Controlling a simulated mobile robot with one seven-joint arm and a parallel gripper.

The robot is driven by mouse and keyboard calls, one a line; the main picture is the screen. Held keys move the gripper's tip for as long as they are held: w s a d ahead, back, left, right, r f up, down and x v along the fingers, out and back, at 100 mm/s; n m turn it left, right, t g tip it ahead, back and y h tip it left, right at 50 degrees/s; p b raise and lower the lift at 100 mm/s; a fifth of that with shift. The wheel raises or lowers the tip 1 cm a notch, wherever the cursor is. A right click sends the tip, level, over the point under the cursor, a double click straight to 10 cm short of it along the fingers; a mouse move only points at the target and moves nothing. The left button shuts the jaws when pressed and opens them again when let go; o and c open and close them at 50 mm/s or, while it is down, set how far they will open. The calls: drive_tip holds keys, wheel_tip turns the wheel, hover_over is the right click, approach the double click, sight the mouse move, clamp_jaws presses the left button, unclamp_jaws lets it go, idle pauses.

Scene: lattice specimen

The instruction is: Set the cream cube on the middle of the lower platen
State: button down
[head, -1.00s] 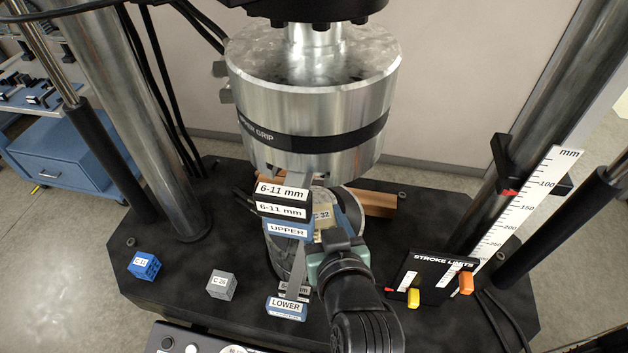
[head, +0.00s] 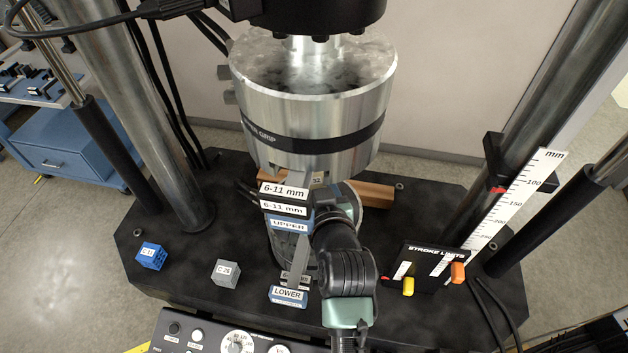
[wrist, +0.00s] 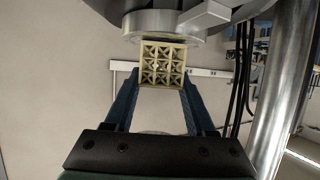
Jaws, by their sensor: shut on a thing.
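The cream lattice cube (wrist: 162,65) is held between the two blue fingers of my gripper (wrist: 160,78) in the wrist view, below a round metal platen. I cannot tell the gap between cube and platen.
The large upper grip (head: 310,110) hangs over the work space. A blue cube (head: 151,256) and a grey cube (head: 226,273) lie on the black base, with a stroke-limits panel (head: 432,265) at right.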

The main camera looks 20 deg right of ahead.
drive_tip(key=shift+f, duration=0.25)
drive_tip(key=shift+c, duration=1.2)
unclamp_jaws()
drive_tip(key=shift+r, duration=0.1)
drive_tip(key=shift+r, duration=0.15)
drive_tip(key=b+v, duration=0.2)
drive_tip(key=v, duration=1)
